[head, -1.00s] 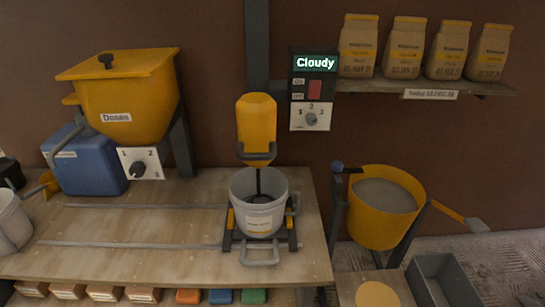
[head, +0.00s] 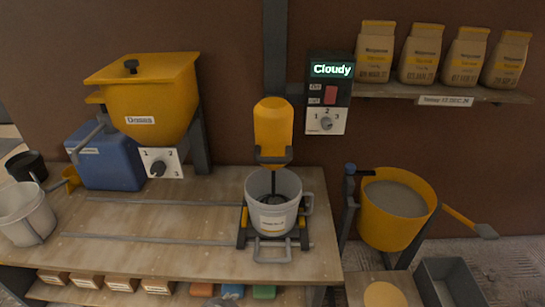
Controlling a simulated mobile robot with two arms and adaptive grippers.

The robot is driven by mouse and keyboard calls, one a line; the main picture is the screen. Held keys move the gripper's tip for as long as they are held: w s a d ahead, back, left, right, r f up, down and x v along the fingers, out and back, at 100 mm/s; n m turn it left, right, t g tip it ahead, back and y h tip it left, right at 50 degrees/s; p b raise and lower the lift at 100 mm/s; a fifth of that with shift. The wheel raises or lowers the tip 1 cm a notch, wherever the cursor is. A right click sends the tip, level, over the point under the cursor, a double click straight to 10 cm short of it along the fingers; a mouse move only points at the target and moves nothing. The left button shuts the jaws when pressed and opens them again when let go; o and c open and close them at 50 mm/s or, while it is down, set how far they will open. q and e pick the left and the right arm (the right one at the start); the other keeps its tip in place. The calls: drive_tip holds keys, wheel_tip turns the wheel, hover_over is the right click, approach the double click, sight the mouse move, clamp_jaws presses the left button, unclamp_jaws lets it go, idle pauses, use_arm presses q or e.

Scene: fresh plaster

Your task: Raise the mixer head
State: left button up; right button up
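The mixer head (head: 273,128) is yellow with a dark grey handle bar (head: 273,156) at its lower front, on a dark vertical column (head: 275,50). It is lowered: its dark shaft (head: 273,182) reaches down into a light grey bucket (head: 272,218). The bucket stands on a wheeled carriage (head: 273,252) with a grey front handle on the rails. What is deep in the bucket is hard to make out. Neither of my grippers shows in the head view.
A control box (head: 330,92) reading "Cloudy" with a dial is right of the mixer. A yellow hopper (head: 150,95) and blue tank (head: 105,160) stand left, near another bucket (head: 25,215). A yellow drum (head: 385,235) stands right. Bags (head: 421,55) line a shelf (head: 480,94).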

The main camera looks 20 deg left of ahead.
use_arm(q)
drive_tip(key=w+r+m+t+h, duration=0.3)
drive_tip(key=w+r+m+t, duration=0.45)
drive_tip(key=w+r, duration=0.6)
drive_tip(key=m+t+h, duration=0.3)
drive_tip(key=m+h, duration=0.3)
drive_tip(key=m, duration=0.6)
approach(268, 163)
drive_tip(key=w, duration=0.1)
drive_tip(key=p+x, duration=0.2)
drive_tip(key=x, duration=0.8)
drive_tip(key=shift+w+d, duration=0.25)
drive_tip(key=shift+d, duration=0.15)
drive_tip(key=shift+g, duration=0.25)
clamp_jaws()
